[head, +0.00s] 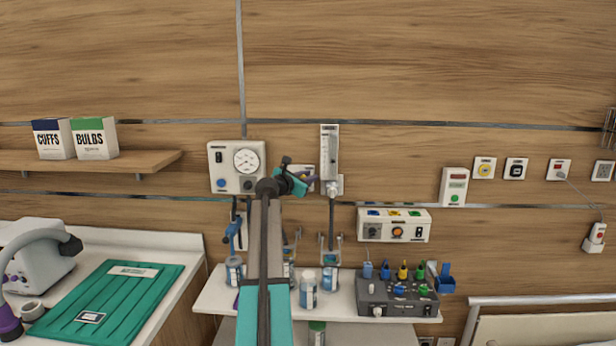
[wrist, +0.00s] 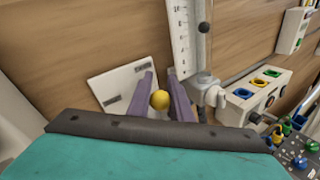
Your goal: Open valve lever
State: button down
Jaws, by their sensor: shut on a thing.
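A white valve plate (wrist: 113,88) with dark labels is on the wood wall in the wrist view. The head view shows part of it (head: 303,168) behind my gripper (head: 310,180). In the wrist view my gripper (wrist: 161,80) has its two purple-grey fingers pointing at the wall beside the plate. A yellow round knob (wrist: 160,100), which looks like the end of the valve lever, sits between the fingers, and they are shut on it. The rest of the lever is hidden, so its angle cannot be told.
A clear flowmeter tube (head: 329,155) stands close on the right of my gripper. A gauge box (head: 222,172) is on the left. A shelf of bottles and a grey control box (head: 385,297) lie below.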

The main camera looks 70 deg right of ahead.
jog(key=shift+s, duration=0.15)
jog(key=c, duration=1.6)
grip_release()
jog(key=shift+a, duration=0.2)
jog(key=shift+w+a, duration=0.25)
jog(key=shift+a, duration=0.3)
jog(key=b+v, duration=0.3)
jog(key=v, duration=0.9)
jog(key=shift+a+r+b, duration=0.15)
jog(key=shift+b, duration=0.2)
jog(key=shift+s, duration=0.1)
